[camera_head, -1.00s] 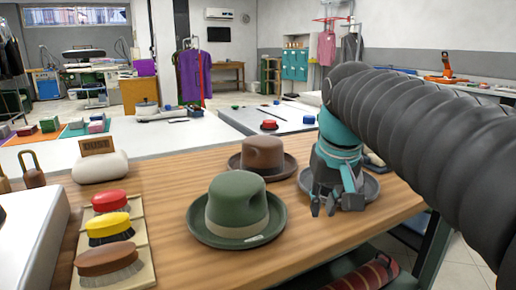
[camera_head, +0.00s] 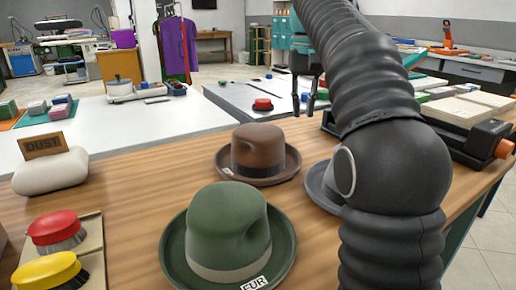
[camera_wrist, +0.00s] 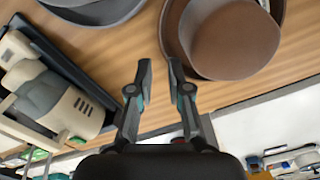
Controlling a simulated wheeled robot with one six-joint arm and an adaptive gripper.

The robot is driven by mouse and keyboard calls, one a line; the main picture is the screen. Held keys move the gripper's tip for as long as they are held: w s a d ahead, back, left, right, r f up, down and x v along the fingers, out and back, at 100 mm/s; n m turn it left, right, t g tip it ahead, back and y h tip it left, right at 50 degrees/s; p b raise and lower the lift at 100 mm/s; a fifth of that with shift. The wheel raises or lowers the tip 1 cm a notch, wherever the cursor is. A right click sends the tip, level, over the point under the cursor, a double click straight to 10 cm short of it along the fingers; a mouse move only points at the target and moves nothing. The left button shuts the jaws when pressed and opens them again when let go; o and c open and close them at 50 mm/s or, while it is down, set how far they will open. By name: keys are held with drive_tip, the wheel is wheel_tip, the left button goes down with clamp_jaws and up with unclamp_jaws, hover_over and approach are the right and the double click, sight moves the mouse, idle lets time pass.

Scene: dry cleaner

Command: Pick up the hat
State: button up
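Three brimmed hats stand on the wooden table. The grey hat (camera_head: 318,180) is mostly hidden behind my arm; a dark grey brim (camera_wrist: 95,8) shows at the wrist view's top left. My gripper (camera_head: 304,108) is open and empty, raised beyond the brown hat. Its fingers (camera_wrist: 160,65) point down between the brown and grey hats in the wrist view, touching neither.
Red (camera_head: 54,229) and yellow (camera_head: 47,271) brushes lie at the left, near a pale block with a DUST sign (camera_head: 45,146). A dark tray with a beige device (camera_wrist: 48,92) lies beside the grey hat.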

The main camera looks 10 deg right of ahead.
drive_tip(key=b, duration=0.2)
hover_over(300, 156)
wheel_tip(300, 156, down, 7)
drive_tip(key=shift+a+r, duration=0.15)
drive_tip(key=shift+r, duration=0.05)
drive_tip(key=shift+f+b, duration=0.7)
drive_tip(key=shift+f, duration=2.1)
clamp_jaws()
